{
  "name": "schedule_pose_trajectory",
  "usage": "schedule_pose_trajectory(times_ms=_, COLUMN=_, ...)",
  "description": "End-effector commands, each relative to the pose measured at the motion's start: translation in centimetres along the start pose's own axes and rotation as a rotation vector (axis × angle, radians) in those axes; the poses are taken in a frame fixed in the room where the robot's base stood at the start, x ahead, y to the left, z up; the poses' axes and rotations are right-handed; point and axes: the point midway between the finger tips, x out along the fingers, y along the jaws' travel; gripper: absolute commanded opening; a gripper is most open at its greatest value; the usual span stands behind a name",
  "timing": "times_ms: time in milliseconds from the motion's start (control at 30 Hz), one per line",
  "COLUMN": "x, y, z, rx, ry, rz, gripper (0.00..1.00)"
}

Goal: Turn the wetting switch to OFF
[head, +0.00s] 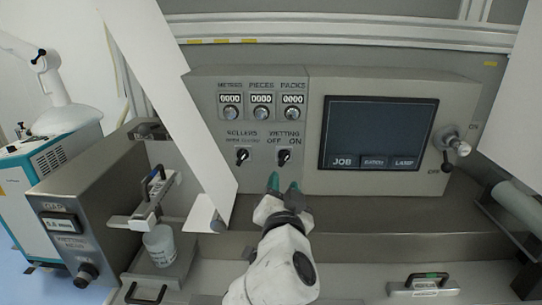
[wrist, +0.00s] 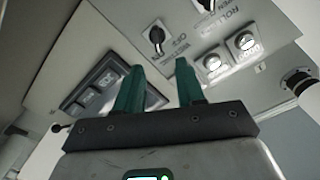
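The wetting switch (head: 284,157) is a small black rotary knob on the grey panel in the head view, under the label WETTING with OFF at its left and ON at its right. I cannot clearly tell which label it points to. It also shows in the wrist view (wrist: 157,36), where the panel appears turned over. My gripper (head: 284,181) has green fingers, just below the switch in the head view and apart from it. In the wrist view its two fingertips (wrist: 158,66) stand apart with nothing held between them.
The rollers switch (head: 242,156) sits close at the left of the wetting switch. A dark screen (head: 379,132) is at the right, with a lever (head: 455,145) beyond. A white slanted sheet (head: 165,90) hangs left of the panel.

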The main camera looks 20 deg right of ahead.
Motion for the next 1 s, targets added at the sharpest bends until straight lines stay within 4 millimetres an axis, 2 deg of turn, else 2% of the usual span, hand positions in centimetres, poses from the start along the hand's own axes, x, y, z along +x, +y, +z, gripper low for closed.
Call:
schedule_pose_trajectory(times_ms=167, x=2.1, y=0.2, z=-0.3, rx=-0.001, ry=0.003, rz=0.007, gripper=0.38)
schedule_pose_trajectory(times_ms=400, x=6.6, y=0.2, z=-0.3, rx=-0.001, ry=0.0, rz=0.007, gripper=0.38)
schedule_pose_trajectory(times_ms=600, x=9.3, y=0.2, z=-0.2, rx=-0.002, ry=0.0, rz=0.005, gripper=0.38)
schedule_pose_trajectory(times_ms=800, x=10.5, y=0.3, z=-0.1, rx=0.0, ry=-0.001, rz=0.004, gripper=0.38)
schedule_pose_trajectory(times_ms=1000, x=10.6, y=0.3, z=0.0, rx=0.0, ry=-0.001, rz=0.004, gripper=0.38)
